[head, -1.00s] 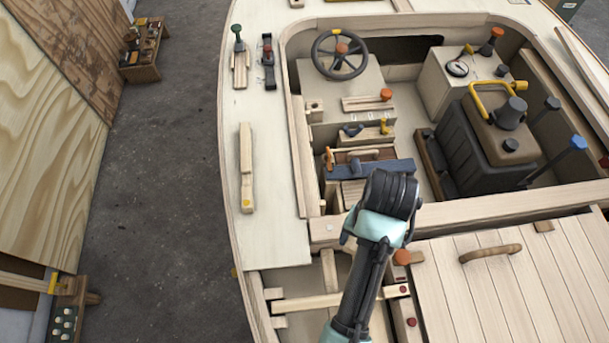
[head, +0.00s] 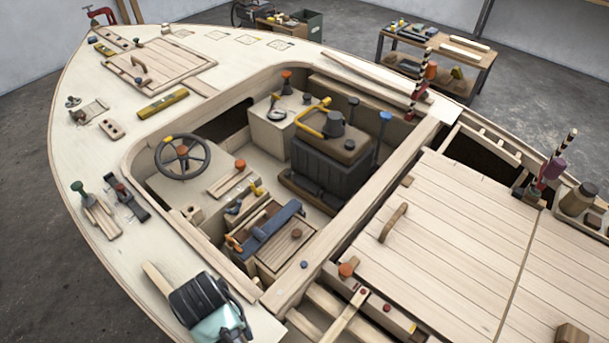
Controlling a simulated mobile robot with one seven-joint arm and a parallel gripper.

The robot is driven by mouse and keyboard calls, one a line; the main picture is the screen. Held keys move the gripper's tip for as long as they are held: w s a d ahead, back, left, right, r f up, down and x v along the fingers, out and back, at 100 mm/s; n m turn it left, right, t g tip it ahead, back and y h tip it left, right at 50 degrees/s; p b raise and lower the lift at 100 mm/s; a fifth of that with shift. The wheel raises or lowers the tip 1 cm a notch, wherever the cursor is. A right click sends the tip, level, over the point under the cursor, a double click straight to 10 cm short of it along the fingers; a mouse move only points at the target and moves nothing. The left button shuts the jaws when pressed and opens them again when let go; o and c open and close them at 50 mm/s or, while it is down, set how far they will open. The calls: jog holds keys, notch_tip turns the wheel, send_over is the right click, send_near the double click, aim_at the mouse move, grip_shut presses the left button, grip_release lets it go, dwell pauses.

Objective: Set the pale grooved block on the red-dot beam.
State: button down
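My arm's dark ribbed wrist (head: 200,300) and teal link are at the lower left in the head view, over the side deck. The fingers of my gripper are out of sight, so I cannot see whether it holds anything. A pale block with two dark marks (head: 112,129) lies on the left deck; I cannot tell whether they are grooves. Red dots show where a pale strip (head: 343,318) meets a beam (head: 375,299) beside the hatch, at the bottom centre. No block is visible on that beam.
A pale stick (head: 155,278) lies partly hidden behind my wrist. The steering wheel (head: 183,155), engine box (head: 325,170) and blue-handled lever (head: 383,128) rise in the cockpit. An orange knob (head: 346,270) stands close to the red-dot beam. The plank hatch (head: 450,240) is mostly clear.

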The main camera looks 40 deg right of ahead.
jog(key=s+d+m+p, duration=1.2)
jog(key=p, duration=0.1)
jog(key=shift+s+d+r, duration=0.1)
jog(key=shift+d+r, duration=0.1)
jog(key=shift+r, duration=0.1)
notch_tip(320, 180, down, 5)
jog(key=b, duration=0.5)
jog(key=shift+f+b, duration=0.7)
jog(key=shift+f, duration=0.15)
jog(key=shift+a+f, duration=0.1)
jog(key=shift+f, duration=0.4)
dwell(0.5)
grip_release()
jog(key=shift+r, duration=0.1)
notch_tip(320, 180, up, 13)
dwell(0.5)
